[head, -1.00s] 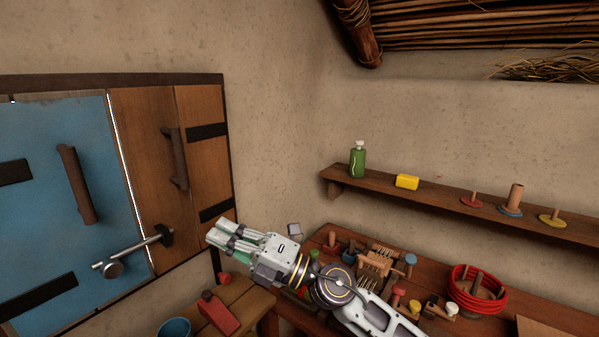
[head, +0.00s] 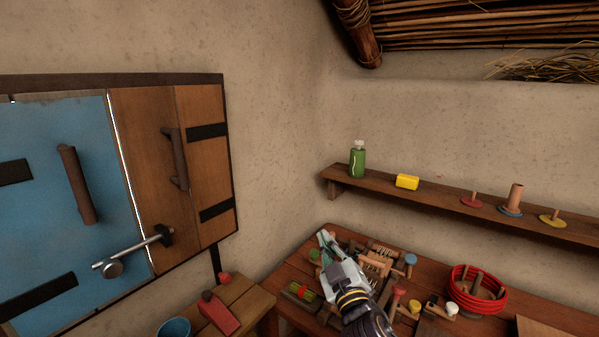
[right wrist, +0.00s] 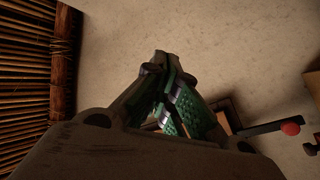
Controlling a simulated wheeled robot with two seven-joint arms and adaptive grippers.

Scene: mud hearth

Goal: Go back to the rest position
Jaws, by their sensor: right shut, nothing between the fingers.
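My right gripper (head: 326,243) is shut and empty. In the head view it is over the left part of the wooden table, pointing up and to the left. It hides part of the table and of the things on it. In the right wrist view its green-padded fingers (right wrist: 172,90) are together, with bare wall behind them. My left gripper is not in view.
A cabinet with a blue door (head: 70,200) and a metal latch (head: 135,255) stands left. A low bench (head: 245,300) bears a blue cup (head: 174,328). A shelf (head: 430,195) runs along the right wall.

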